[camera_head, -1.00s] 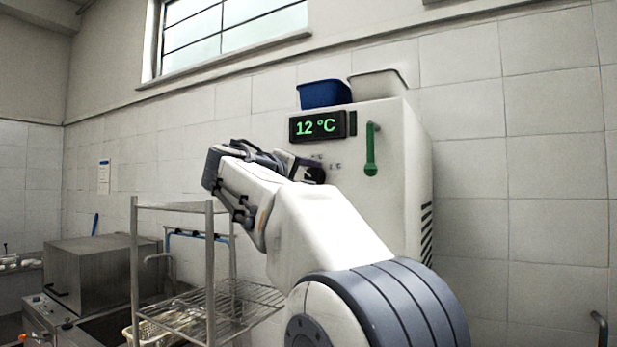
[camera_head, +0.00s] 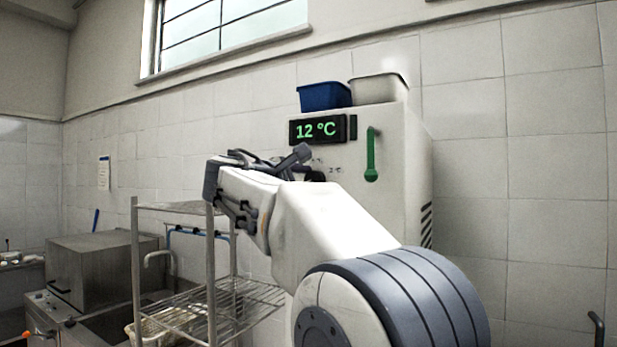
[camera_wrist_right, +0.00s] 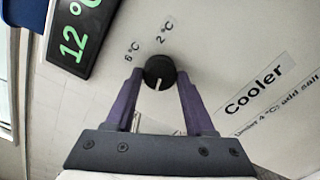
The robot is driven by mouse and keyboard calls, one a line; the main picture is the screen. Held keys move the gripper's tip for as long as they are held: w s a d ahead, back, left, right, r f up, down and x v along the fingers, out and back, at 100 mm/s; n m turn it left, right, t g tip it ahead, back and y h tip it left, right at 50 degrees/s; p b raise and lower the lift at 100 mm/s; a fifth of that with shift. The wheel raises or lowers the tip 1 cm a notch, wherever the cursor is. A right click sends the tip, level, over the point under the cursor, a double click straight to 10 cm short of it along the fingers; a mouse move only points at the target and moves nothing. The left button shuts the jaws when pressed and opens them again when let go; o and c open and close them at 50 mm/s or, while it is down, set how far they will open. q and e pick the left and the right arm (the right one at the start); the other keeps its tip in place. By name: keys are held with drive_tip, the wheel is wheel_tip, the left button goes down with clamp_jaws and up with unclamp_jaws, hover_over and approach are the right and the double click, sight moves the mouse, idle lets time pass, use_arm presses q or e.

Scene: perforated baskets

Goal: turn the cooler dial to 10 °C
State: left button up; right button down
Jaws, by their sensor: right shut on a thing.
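The white cooler (camera_head: 395,200) stands against the wall, and its display (camera_head: 319,127) reads 12 °C in green. The dark round dial (camera_wrist_right: 159,72) has a pale pointer line and sits on the cooler's front, with a 2 °C mark and another mark, likely 6 °C, printed beside it. My right gripper (camera_wrist_right: 158,84) is shut on the dial, one purple finger on each side. In the head view my right gripper (camera_head: 304,165) is at the cooler front below the display, and the arm hides much of the dial area. My left gripper is not in view.
A blue basket (camera_head: 324,95) and a pale basket (camera_head: 379,87) sit on top of the cooler. A metal wire rack (camera_head: 210,260) stands left of my right arm. A "Cooler" label (camera_wrist_right: 260,88) is beside the dial.

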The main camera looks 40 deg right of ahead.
drive_tip(key=shift+a+n+p, duration=0.1)
drive_tip(key=shift+n+p, duration=0.25)
drive_tip(key=shift+n, duration=0.75)
drive_tip(key=shift+w+f, duration=0.1)
drive_tip(key=shift+c, duration=1.3)
unclamp_jaws()
drive_tip(key=b+v, duration=0.3)
drive_tip(key=v, duration=0.7)
drive_tip(key=shift+a, duration=0.15)
